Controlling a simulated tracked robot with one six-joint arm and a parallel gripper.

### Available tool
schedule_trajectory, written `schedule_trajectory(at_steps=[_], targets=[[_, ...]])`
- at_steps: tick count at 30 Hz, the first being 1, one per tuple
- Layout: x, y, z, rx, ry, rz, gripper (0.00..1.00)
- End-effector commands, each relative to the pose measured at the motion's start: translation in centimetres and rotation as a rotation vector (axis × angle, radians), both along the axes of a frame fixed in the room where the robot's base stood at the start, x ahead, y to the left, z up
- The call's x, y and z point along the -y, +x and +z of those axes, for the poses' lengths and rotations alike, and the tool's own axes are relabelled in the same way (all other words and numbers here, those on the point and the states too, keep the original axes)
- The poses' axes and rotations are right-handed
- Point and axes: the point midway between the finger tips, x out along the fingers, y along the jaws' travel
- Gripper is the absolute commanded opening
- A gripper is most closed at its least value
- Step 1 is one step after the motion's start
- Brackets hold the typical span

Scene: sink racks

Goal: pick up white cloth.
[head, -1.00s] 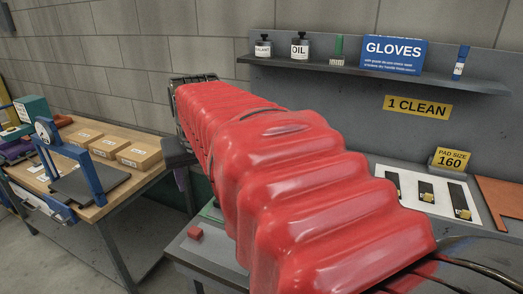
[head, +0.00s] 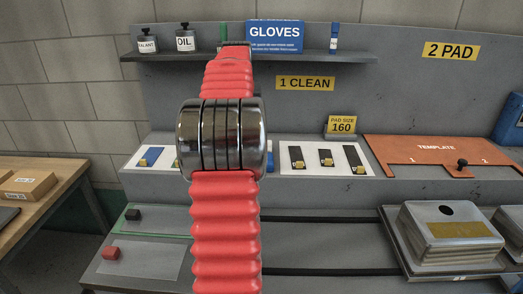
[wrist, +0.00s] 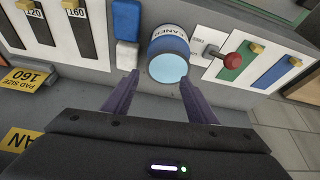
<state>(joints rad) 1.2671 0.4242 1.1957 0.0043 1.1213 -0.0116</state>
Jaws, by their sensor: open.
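In the wrist view a small white folded piece (wrist: 127,55), which looks like the white cloth, lies on the grey shelf beside a similar blue piece (wrist: 127,22). A blue can with a pale blue top (wrist: 168,68) stands just right of it. My gripper (wrist: 158,97) is open and empty. Its two dark purple fingers point toward the shelf, with the can's top between and beyond their tips. The white piece is ahead of the left finger, apart from it. In the head view my red-sleeved arm hides the gripper and the white piece.
In the wrist view a red-knobbed lever (wrist: 233,58) stands right of the can, near green and blue strips. In the head view a panel of black strips (head: 341,171) and an orange template (head: 436,150) lie to the right. An upper shelf (head: 345,57) holds bottles and a sign.

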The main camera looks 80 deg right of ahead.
Motion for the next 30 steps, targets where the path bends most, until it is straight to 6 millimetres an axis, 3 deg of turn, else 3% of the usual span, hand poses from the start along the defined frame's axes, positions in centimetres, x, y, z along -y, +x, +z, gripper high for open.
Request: schedule_trajectory(at_steps=[1, 3, 8, 20, 30], targets=[[1.8, -2.2, -0.7, -0.001, 0.003, -0.037, 0.52], [3.4, -4.3, -1.2, -0.001, 0.005, -0.071, 0.52], [5.1, -6.8, -1.8, -0.002, 0.008, -0.109, 0.52], [5.3, -7.0, -2.1, -0.002, 0.009, -0.112, 0.52], [6.8, -6.6, -6.1, -0.003, 0.011, -0.112, 0.52]])
